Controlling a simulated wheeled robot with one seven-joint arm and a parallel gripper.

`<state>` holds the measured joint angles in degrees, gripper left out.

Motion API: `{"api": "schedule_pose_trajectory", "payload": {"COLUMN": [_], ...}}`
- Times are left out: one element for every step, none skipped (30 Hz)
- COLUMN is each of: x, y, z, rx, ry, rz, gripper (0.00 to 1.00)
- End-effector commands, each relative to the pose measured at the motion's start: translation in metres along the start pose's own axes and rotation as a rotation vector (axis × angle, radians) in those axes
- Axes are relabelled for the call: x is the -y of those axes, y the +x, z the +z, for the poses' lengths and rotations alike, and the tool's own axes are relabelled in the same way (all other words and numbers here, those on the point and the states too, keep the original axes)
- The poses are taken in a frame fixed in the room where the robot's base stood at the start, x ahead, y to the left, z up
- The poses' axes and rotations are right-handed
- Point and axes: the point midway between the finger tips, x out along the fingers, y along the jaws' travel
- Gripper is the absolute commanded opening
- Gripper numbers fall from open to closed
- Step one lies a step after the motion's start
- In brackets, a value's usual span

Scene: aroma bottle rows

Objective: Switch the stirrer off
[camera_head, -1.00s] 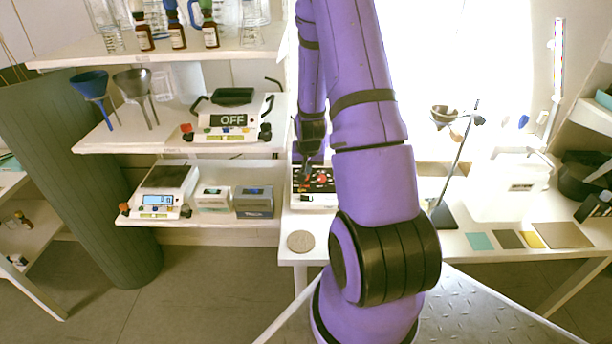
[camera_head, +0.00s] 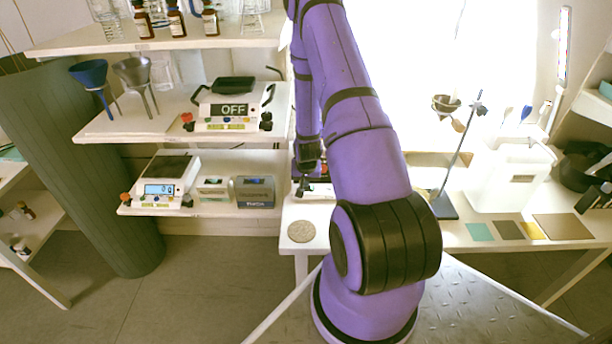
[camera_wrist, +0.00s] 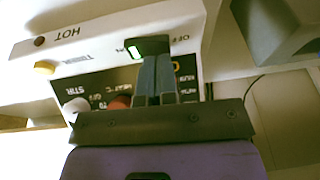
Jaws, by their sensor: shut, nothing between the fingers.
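The stirrer (camera_wrist: 95,50) is a white unit with a dark panel marked STIR and HEAT, upside down in the wrist view. It shows a green-lit spot (camera_wrist: 134,53), a yellow knob (camera_wrist: 44,68), a white knob (camera_wrist: 76,106) and a red knob (camera_wrist: 120,102). My gripper (camera_wrist: 150,50) is shut and empty, its tips over the panel beside the green-lit spot. They hide part of it, and I cannot tell whether they touch it. In the head view the stirrer (camera_head: 321,190) is mostly hidden behind my arm, with my gripper (camera_head: 301,191) at its front.
A second unit reading OFF (camera_head: 228,122) stands on the middle shelf. A balance (camera_head: 165,189) and small boxes (camera_head: 254,191) are on the shelf below. A round disc (camera_head: 301,231) lies at the table's front. A stand (camera_head: 443,205) and white canister (camera_head: 510,180) are right.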

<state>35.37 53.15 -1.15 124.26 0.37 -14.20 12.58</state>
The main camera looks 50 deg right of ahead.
Motion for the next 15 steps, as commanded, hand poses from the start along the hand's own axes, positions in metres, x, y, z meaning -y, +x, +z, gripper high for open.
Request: {"api": "schedule_pose_trajectory", "payload": {"x": [0.0001,0.0001,0.0001,0.0001,0.0001,0.0001,0.0001,0.0001,0.0001,0.0001,0.0001,0.0004,0.0009,0.0016,0.0028], "y": [0.0015,0.002,0.0024,0.0025,0.0026,0.0025,0.0025,0.0024,0.0024,0.0024,0.0024,0.003,0.0041,0.0058,0.0086], "z": [0.0006,0.0007,0.0009,0.0009,0.0009,0.0009,0.0009,0.0009,0.0009,0.0009,0.0009,0.0012,0.0016,0.0023,0.0033], "rx": [0.0,0.0,0.0,0.0,0.0,0.0,0.0,0.0,0.0,0.0,0.0,0.0,0.001,0.001,0.002], "ry": [0.0,0.0,0.0,0.0,0.0,0.0,0.0,0.0,0.0,0.0,0.0,0.0,0.0,0.0,-0.001], "rz": [0.0,0.0,0.0,0.0,0.0,0.0,0.0,0.0,0.0,0.0,0.0,0.0,0.0,0.0,0.0], "gripper": [0.0,0.0,0.0,0.0,0.0,0.0,0.0,0.0,0.0,0.0,0.0,0.0,0.0,0.0,0.0]}}
